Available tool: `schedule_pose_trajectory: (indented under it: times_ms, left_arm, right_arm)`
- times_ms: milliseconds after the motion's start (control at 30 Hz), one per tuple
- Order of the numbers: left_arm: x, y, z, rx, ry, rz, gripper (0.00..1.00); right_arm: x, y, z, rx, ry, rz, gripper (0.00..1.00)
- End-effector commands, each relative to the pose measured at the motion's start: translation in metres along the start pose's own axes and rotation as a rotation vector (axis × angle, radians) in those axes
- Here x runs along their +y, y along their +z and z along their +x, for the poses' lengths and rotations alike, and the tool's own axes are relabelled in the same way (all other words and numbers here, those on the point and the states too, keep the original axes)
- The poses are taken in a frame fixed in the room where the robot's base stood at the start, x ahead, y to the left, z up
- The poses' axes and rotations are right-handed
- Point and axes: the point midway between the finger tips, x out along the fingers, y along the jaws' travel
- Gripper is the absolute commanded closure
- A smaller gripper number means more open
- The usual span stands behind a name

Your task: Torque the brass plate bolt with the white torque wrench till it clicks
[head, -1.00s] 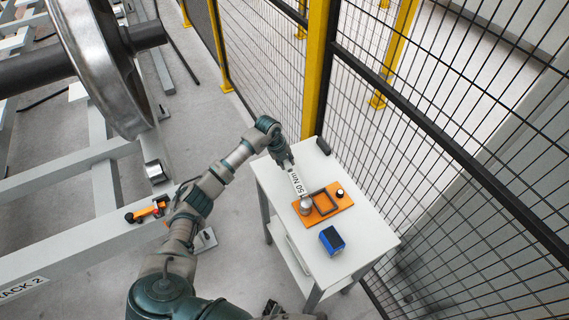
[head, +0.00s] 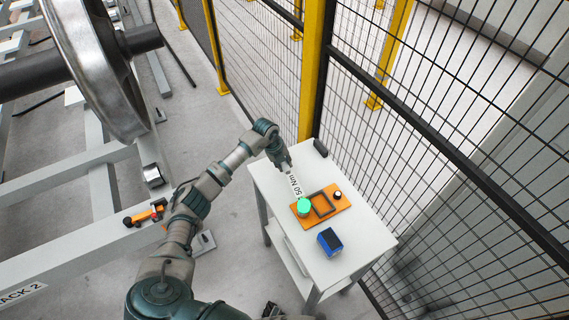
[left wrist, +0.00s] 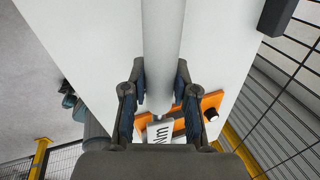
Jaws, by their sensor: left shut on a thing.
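The white torque wrench (head: 295,186), marked "50 Nm", lies over the small white table. Its far end meets an orange plate (head: 327,211), where a round head (head: 304,206) glows green. The brass bolt cannot be made out; that head may hide it. My left gripper (head: 283,163) is shut on the wrench at the end away from the plate. In the left wrist view its two fingers (left wrist: 160,95) stand on either side of the wrench, with part of the label (left wrist: 160,133) showing. My right gripper cannot be made out.
A blue box (head: 330,241) and a black cylinder (head: 320,147) stand on the white table (head: 350,262). The plate carries a dark square frame and a black knob with a white top (head: 337,195). Mesh fencing (head: 440,130) closes the right side. An orange-black tool (head: 146,212) lies on the rack beam.

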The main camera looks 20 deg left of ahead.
Motion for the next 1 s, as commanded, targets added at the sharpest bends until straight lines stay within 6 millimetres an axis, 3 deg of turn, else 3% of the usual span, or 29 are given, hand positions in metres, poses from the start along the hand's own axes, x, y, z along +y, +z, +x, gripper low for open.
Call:
schedule_pose_trajectory:
  times_ms: [700,1000]
  left_arm:
    - [-0.014,0.000,-0.047,-0.002,-0.004,-0.001,1.00]
    - [-0.015,0.000,-0.048,-0.001,-0.003,-0.001,1.00]
  right_arm:
    - [0.000,-0.008,-0.037,0.005,0.000,0.001,0.60]
    - [0.000,-0.008,-0.037,0.006,0.000,0.001,0.60]
